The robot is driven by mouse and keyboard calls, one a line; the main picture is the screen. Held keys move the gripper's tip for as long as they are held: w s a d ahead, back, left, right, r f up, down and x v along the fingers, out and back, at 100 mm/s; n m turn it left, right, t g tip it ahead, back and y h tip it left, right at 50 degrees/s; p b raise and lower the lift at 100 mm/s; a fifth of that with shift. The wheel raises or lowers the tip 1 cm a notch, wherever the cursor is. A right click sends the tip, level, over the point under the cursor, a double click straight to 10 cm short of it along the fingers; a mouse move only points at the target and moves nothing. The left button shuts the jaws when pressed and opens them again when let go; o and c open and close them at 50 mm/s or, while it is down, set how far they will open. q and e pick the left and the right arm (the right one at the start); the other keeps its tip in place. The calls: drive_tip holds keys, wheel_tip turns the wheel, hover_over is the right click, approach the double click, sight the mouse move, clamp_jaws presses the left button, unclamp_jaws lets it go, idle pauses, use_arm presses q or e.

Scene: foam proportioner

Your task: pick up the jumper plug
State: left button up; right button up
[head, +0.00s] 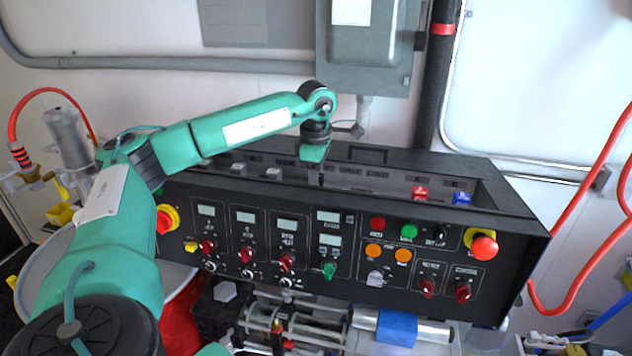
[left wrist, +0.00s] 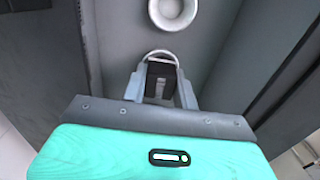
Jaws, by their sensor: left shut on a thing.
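My left gripper (head: 321,178) reaches down over the recessed top of the black console (head: 345,220). In the left wrist view, its two grey fingers (left wrist: 161,88) are shut on a small dark block, the jumper plug (left wrist: 162,72). A pale curved loop shows just beyond the block. The plug cannot be made out in the head view, where the gripper covers that spot. I cannot tell whether the plug is seated or lifted. My right gripper is not in view.
In the console's recess sit pale pieces (head: 238,168), a red piece (head: 420,192) and a blue piece (head: 461,198). A pale ring (left wrist: 172,12) lies beyond the fingers. A grey wall box (head: 365,50) stands behind, and a red hose (head: 575,240) hangs at right.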

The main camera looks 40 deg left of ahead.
use_arm(q)
wheel_tip(320, 180, up, 9)
drive_tip(key=b, duration=0.3)
wheel_tip(320, 180, up, 16)
drive_tip(key=p, duration=0.9)
drive_tip(key=shift+f, duration=0.1)
